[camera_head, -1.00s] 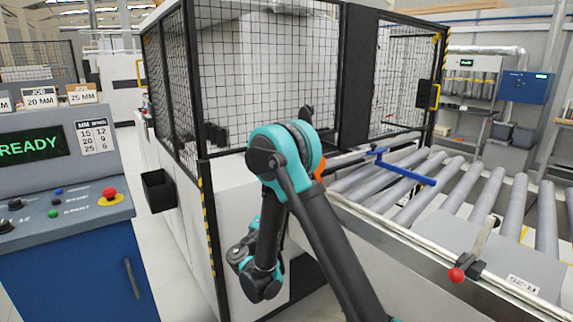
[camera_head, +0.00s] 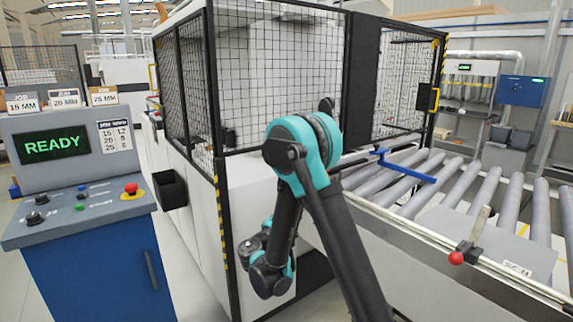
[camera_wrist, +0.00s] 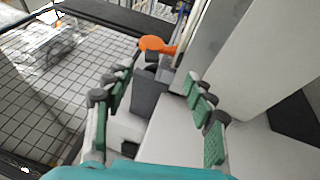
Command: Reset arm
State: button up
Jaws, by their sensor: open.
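My arm is teal and black and stands in the middle of the head view, its forearm folded down beside the white machine body (camera_head: 255,195). My gripper (camera_wrist: 157,115) shows in the wrist view with its green-padded fingers spread apart. Nothing is between the fingers, so it is open and empty. In the head view the gripper's fingers are hidden behind the arm. An orange part (camera_wrist: 155,45) shows beyond the fingertips in the wrist view, apart from them.
A control console (camera_head: 80,200) with a green READY screen (camera_head: 52,146) stands at left. A mesh guard (camera_head: 280,75) encloses the machine. A roller conveyor (camera_head: 455,205) with a blue bar (camera_head: 405,172) and a red-knobbed lever (camera_head: 457,258) runs along the right.

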jog(key=s+d+f+m+g+y, duration=0.1)
jog(key=s+d+f+m+g, duration=0.3)
jog(key=d, duration=0.5)
jog(key=s+d+f+m+g+y, duration=0.2)
jog(key=s+d+g, duration=0.3)
jog(key=d, duration=0.4)
jog(key=s+a+f+m+g+y, duration=0.1)
jog(key=s+f+m+y, duration=0.2)
jog(key=s, duration=0.7)
jog(key=s+a+f+m+g+y, duration=0.1)
jog(key=s+f+m+g+y, duration=0.1)
jog(key=s, duration=0.8)
notch_tip(320, 180, down, 2)
jog(key=m+y, duration=0.1)
jog(key=y, duration=0.2)
jog(key=shift+a+f, duration=0.2)
